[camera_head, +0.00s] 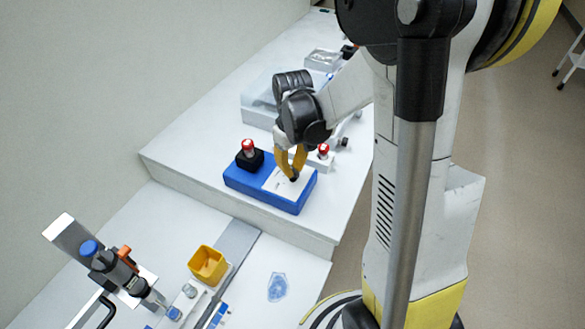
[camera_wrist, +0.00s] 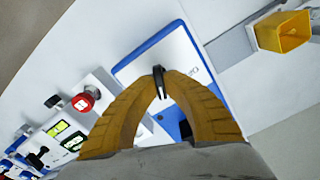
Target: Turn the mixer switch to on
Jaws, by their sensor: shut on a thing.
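The mixer is a blue box (camera_head: 258,185) with a white top plate, on the raised white bench in the head view. In the wrist view its white top and blue edge (camera_wrist: 150,45) show beyond the fingers. A small black switch lever (camera_wrist: 158,78) stands up from the plate. My gripper (camera_head: 291,168) has yellow fingers pointing down at the plate's right part. In the wrist view my gripper (camera_wrist: 160,92) is shut on the black lever, with a fingertip on either side. The fingers partly hide the switch, so its on or off marking cannot be read.
A red-topped black part (camera_head: 249,155) stands at the mixer's left rear. A unit with a red knob (camera_head: 323,150) stands close behind the gripper. A yellow bin (camera_head: 208,264) and a clear blue bag (camera_head: 277,287) are on the lower bench. A clear case (camera_head: 258,108) lies farther back.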

